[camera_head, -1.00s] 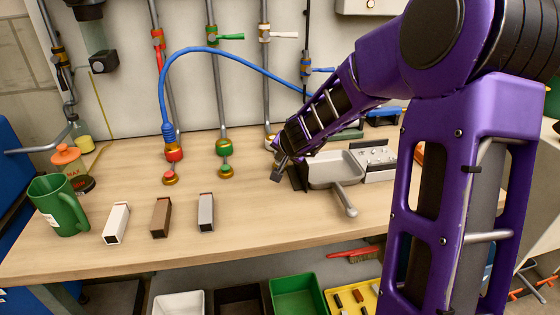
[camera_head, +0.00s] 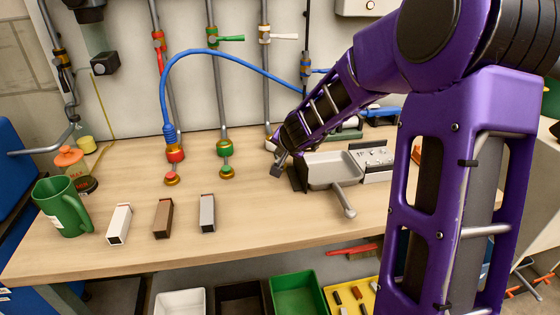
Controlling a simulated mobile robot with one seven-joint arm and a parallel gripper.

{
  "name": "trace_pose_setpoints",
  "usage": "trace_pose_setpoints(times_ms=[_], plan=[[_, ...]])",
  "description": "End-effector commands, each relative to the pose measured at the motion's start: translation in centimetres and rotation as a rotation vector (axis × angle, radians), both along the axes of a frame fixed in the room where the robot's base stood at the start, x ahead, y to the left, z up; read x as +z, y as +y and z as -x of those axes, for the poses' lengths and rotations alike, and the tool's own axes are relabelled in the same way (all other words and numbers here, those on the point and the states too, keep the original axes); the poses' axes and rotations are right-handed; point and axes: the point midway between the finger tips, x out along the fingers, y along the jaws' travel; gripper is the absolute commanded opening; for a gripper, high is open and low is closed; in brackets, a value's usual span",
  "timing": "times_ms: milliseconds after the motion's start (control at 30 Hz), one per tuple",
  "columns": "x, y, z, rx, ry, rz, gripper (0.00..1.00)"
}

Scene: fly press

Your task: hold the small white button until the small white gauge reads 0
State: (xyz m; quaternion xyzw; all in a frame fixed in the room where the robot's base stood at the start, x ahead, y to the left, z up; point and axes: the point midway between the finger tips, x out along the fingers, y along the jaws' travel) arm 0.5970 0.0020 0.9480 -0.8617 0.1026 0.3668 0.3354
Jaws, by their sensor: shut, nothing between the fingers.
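My purple arm reaches in from the right, and my gripper (camera_head: 277,169) is small, dark and shut, pointing down near the base of the white-handled pipe. A pale fitting (camera_head: 270,144) at the foot of that pipe shows just behind my gripper. The small white button cannot be made out; my gripper covers the spot in front of that fitting. I cannot tell whether the fingertips touch anything. A red button (camera_head: 172,179) and a green button (camera_head: 227,172) stand to the left, in front of their own pipes. I cannot make out the small white gauge or a reading.
A grey tray with a lever (camera_head: 343,201) stands just right of my gripper. White (camera_head: 119,224), brown (camera_head: 163,218) and grey (camera_head: 207,213) blocks and a green mug (camera_head: 65,208) are on the wooden bench (camera_head: 250,235). A blue hose (camera_head: 230,53) arches behind.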

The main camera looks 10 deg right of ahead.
Motion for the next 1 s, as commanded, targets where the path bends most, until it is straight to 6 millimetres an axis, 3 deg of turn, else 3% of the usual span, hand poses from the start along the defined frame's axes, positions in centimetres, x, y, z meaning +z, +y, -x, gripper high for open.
trace_pose_setpoints(times_ms=[500,1000], plan=[[5.0,0.1,0.0,0.001,-0.001,0.0,0.0],[5.0,0.0,0.0,-0.003,-0.001,0.0,0.0]])
